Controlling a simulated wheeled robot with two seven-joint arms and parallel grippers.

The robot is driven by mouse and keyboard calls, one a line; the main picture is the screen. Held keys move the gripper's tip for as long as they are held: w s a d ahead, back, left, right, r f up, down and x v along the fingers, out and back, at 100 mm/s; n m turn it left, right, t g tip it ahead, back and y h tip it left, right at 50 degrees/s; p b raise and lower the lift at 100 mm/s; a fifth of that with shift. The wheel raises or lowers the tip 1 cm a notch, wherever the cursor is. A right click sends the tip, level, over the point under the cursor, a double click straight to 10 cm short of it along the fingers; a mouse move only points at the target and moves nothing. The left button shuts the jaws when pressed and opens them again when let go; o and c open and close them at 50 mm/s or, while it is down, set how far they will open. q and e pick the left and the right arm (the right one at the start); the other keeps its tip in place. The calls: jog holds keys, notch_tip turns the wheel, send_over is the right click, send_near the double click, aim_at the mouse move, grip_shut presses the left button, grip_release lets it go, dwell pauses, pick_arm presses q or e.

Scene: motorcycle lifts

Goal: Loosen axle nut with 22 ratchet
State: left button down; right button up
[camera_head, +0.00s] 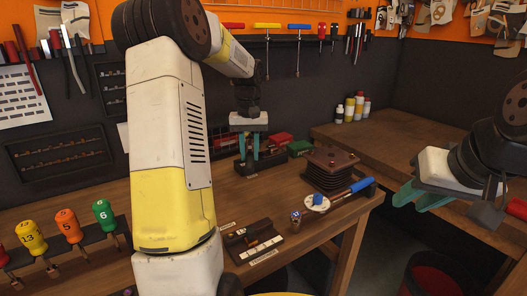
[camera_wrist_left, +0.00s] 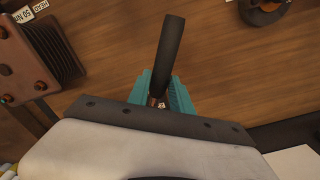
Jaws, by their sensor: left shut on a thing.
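My left gripper (camera_head: 249,158) is over the back of the workbench, its teal fingers pointing down. In the left wrist view its fingers (camera_wrist_left: 160,95) are shut on a black-handled tool (camera_wrist_left: 168,62), probably a ratchet; its size marking cannot be read. A bit of shiny metal shows between the fingers. My right gripper (camera_head: 424,196) is at the right, its teal fingers apart and empty. I cannot make out the axle nut for certain. A white disc (camera_head: 317,203) and a blue-handled tool (camera_head: 361,184) lie near the front right of the bench.
A brown finned block (camera_head: 331,168) stands on the bench, right of my left gripper; it shows top left in the wrist view (camera_wrist_left: 25,45). A dark labelled block (camera_head: 252,242) is at the front edge. Coloured-handle drivers (camera_head: 67,226) stand at left. A red bin (camera_head: 436,275) is below right.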

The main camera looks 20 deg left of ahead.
pick_arm(q)
jog(key=shift+f, duration=0.9)
dwell(2.1)
jog(key=shift+d, duration=0.1)
jog(key=d+n, duration=0.1)
jog(key=w+d+n, duration=0.1)
jog(key=d+n, duration=0.1)
jog(key=shift+w, duration=0.3)
jog(key=shift+w+d+n, duration=1.2)
jog(key=shift+d+n, duration=0.2)
